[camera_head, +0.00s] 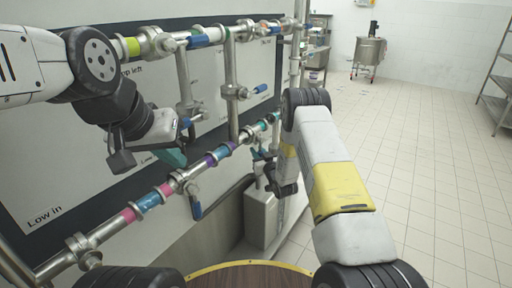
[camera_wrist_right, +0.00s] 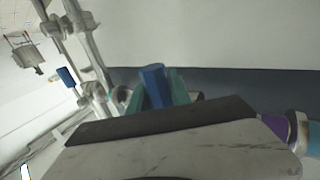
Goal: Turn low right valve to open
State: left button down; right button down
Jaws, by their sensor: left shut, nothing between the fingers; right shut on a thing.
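The low right valve's blue handle (camera_wrist_right: 152,84) sits between the teal fingers of my right gripper (camera_wrist_right: 158,92) in the right wrist view. The fingers are shut on it. In the head view my right gripper (camera_head: 264,153) is at the right end of the low pipe (camera_head: 207,162), and my wrist and fingers mostly hide the valve there. How far the handle is turned cannot be told. My left gripper (camera_head: 172,157) is shut and empty, in front of the panel at the left, apart from the low pipe.
Another blue handle (camera_head: 196,208) hangs under the low pipe's left part. More blue handles are on the upper pipe (camera_head: 205,41) and at mid height (camera_head: 260,88). A grey box (camera_head: 259,220) stands below the low pipe. Tiled floor (camera_head: 430,170) at the right is clear.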

jog(key=shift+w+d+r+n+t+y, duration=0.4)
jog(key=shift+w+n+t+y, duration=0.1)
jog(key=shift+n, duration=0.65)
jog(key=shift+w+d+r+n+t+y, duration=0.35)
jog(key=shift+w+n+y, duration=0.15)
jog(key=shift+n, duration=0.7)
jog(key=shift+w+d+r+n+t+y, duration=0.3)
jog(key=shift+w+d+n+t+y, duration=0.15)
jog(key=shift+n, duration=0.7)
jog(key=c, duration=1.2)
grip_release()
jog(key=v, duration=0.7)
jog(key=shift+s+d+f, duration=0.1)
jog(key=shift+s+d, duration=0.05)
jog(key=shift+s, duration=0.15)
